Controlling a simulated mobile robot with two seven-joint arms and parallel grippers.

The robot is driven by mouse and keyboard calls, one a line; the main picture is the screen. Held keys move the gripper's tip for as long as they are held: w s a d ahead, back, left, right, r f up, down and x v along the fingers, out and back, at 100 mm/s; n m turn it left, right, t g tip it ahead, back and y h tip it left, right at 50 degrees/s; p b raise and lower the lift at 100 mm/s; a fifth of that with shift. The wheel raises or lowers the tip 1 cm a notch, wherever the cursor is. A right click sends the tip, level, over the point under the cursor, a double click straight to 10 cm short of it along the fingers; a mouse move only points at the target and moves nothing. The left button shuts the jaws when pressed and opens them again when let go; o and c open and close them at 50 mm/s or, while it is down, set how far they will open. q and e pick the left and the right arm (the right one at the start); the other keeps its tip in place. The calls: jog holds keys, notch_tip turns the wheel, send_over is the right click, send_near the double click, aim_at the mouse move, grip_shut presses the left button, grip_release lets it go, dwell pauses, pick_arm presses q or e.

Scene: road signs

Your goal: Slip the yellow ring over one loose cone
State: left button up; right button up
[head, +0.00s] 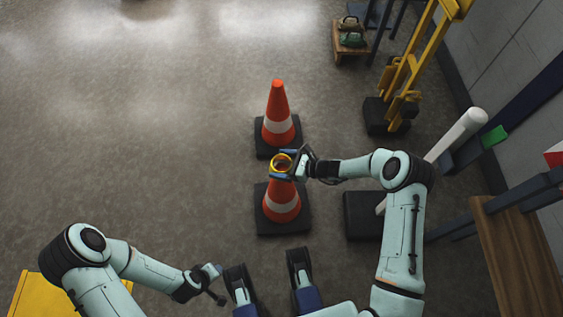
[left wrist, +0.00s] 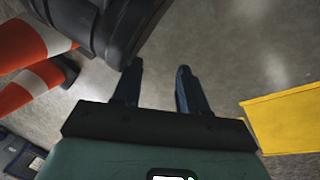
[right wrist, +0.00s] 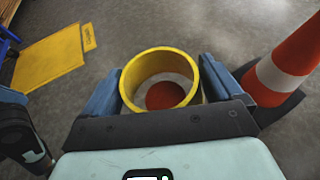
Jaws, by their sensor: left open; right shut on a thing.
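My right gripper (head: 283,164) is shut on the yellow ring (head: 275,169), directly over the nearer orange-and-white cone (head: 282,207). In the right wrist view the ring (right wrist: 132,84) sits between both fingers, and the cone's orange top (right wrist: 165,96) shows through its opening. I cannot tell whether the tip is inside the ring or just below it. The nearer cone stands upright on a dark square base. The farther cone (head: 277,117) stands upright behind it, with nothing on it. My left gripper (head: 214,285) is open and empty, low at the left; its fingers (left wrist: 155,85) show apart.
A white post (head: 456,136) leans from a dark base right of the cones. A yellow stand (head: 413,65) and small wooden cart (head: 351,46) are behind at right. A wooden-topped bench (head: 515,255) is at right, a yellow object (head: 28,296) at lower left. The left floor is clear.

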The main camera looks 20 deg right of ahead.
aim_at(282, 169)
jog(key=shift+f+b, duration=1.35)
jog(key=shift+f, duration=0.8)
jog(key=shift+f+b, duration=0.7)
jog(key=shift+f, duration=0.2)
pick_arm(q)
jog(key=s+a+f+g, duration=0.1)
jog(key=s+f+g, duration=0.2)
jog(key=s+f, duration=0.3)
jog(key=shift+s+a+f+n+g+b, duration=0.15)
jog(key=shift+s+f+n+g+b, duration=0.2)
jog(key=shift+s, duration=1.65)
pick_arm(e)
jog(key=shift+f, duration=0.6)
jog(key=o, duration=0.7)
pick_arm(q)
jog(key=shift+w+r, duration=0.1)
pick_arm(e)
jog(key=shift+r, duration=0.1)
